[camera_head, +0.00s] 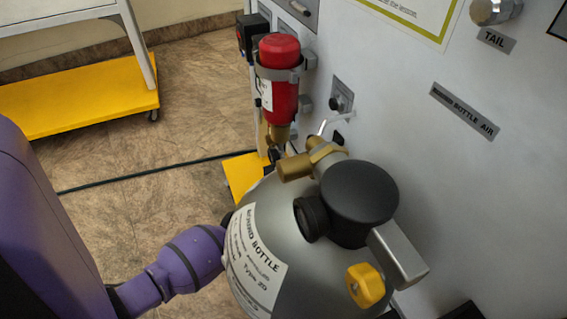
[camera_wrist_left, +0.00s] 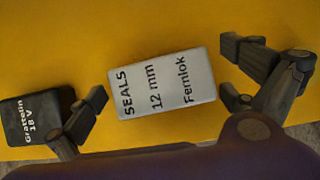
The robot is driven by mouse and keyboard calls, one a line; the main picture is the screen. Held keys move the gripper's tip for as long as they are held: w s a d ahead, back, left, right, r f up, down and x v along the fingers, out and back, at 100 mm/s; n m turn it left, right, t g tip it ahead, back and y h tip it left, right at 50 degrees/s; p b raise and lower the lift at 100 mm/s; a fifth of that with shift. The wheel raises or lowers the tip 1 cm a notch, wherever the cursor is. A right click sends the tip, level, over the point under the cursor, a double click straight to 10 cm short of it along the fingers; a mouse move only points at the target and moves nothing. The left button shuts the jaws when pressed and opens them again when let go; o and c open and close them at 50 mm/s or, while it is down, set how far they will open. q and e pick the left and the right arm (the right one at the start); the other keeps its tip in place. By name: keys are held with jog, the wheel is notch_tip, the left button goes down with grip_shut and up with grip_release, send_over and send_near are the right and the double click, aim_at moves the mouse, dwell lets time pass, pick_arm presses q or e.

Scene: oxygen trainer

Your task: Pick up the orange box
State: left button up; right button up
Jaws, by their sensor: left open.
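No orange box shows in either view. In the left wrist view a pale grey box (camera_wrist_left: 160,86) with the label "SEALS 12 mm Fernlok" lies on a yellow surface (camera_wrist_left: 200,30). My left gripper (camera_wrist_left: 166,90) is open, with one finger on each side of this box and visible gaps between fingers and box. In the head view my purple left arm reaches in from the left, and its gripper is hidden behind the grey bottle. My right gripper is not identifiable in either view.
A black "Grattelin 18 V" block (camera_wrist_left: 32,118) lies beside the left finger. In the head view a large grey bottle (camera_head: 300,260) stands close to my arm. A red cylinder (camera_head: 280,75) hangs at a white panel (camera_head: 430,150). A yellow-shelved cart (camera_head: 80,98) stands back left.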

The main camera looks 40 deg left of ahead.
pick_arm(q)
jog(key=c, duration=1.1)
jog(key=shift+r, duration=0.15)
